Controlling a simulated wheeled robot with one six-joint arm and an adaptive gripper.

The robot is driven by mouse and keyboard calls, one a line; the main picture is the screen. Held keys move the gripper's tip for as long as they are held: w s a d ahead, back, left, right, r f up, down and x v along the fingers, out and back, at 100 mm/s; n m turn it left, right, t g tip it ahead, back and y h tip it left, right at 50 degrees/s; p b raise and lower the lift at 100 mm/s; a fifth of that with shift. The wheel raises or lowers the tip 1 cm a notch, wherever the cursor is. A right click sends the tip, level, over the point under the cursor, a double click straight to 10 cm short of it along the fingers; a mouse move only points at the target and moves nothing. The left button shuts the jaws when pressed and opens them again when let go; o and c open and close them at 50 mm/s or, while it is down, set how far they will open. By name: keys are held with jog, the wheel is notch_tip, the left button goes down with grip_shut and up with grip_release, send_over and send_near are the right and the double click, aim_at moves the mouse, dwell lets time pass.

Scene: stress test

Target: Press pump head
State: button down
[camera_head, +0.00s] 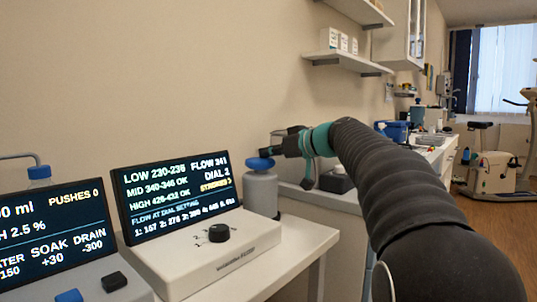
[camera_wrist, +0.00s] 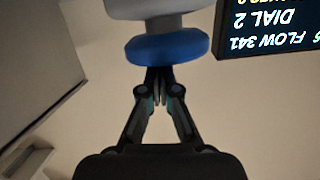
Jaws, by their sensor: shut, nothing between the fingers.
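A grey bottle (camera_head: 261,190) with a blue pump head (camera_head: 260,163) stands upright behind the right end of the flow display. In the wrist view the picture is upside down, with the blue pump head (camera_wrist: 167,48) at top centre and part of the grey bottle (camera_wrist: 160,9) above it. My gripper (camera_head: 268,152) is just above the pump head in the head view. In the wrist view its fingertips (camera_wrist: 159,73) are together, right at the edge of the blue head. I cannot tell whether they touch it.
The flow display (camera_head: 175,192) reads FLOW 341, DIAL 2, above a white box with a black dial (camera_head: 219,232). A wall shelf (camera_head: 345,62) is above.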

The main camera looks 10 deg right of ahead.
aim_at(270, 160)
jog(key=r, duration=0.1)
jog(key=r+p, duration=0.1)
jog(key=r, duration=0.1)
jog(key=shift+d+r, duration=0.25)
jog(key=shift+r, duration=0.05)
jog(key=b+v, duration=0.1)
jog(key=v, duration=0.8)
jog(key=shift+s, duration=0.4)
jog(key=shift+d+f, duration=0.15)
